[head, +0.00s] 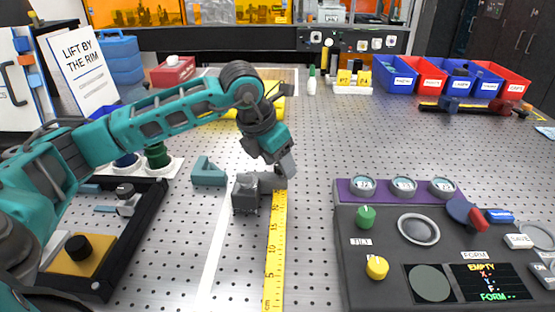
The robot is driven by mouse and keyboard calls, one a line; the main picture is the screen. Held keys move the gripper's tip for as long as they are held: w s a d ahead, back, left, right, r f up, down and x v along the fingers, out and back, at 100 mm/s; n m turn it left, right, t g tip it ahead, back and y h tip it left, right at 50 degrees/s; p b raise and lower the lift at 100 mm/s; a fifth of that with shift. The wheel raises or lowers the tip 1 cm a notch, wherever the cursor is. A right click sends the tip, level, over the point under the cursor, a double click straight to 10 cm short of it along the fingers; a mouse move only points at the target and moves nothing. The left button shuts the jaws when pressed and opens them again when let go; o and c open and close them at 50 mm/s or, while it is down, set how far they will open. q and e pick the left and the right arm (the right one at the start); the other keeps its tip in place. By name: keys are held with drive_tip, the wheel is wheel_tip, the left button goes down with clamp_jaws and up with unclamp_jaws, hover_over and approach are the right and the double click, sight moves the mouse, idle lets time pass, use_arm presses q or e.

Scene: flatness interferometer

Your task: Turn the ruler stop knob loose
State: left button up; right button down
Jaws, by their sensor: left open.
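The yellow ruler (275,250) lies along the perforated table, running from the bottom edge up to a grey stop block (245,194). A grey rounded part, which looks like the stop knob, sticks out at the block's right side near the top of the ruler. My left gripper (288,172) reaches in from the left and points down just above and right of this part. Its jaws are open, and it partly hides the knob area. I cannot tell whether the fingers touch the knob or stand around it. My right gripper is not in view.
A dark console (388,270) with a green knob (365,217) and a yellow knob (377,267) stands at the right. A teal angled block (208,177) lies left of the stop. A black-framed tray (135,235) is at the left. Blue and red bins (432,77) stand far right.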

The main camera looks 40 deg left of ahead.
use_arm(q)
drive_tip(key=v, duration=1.3)
drive_tip(key=shift+f, duration=0.1)
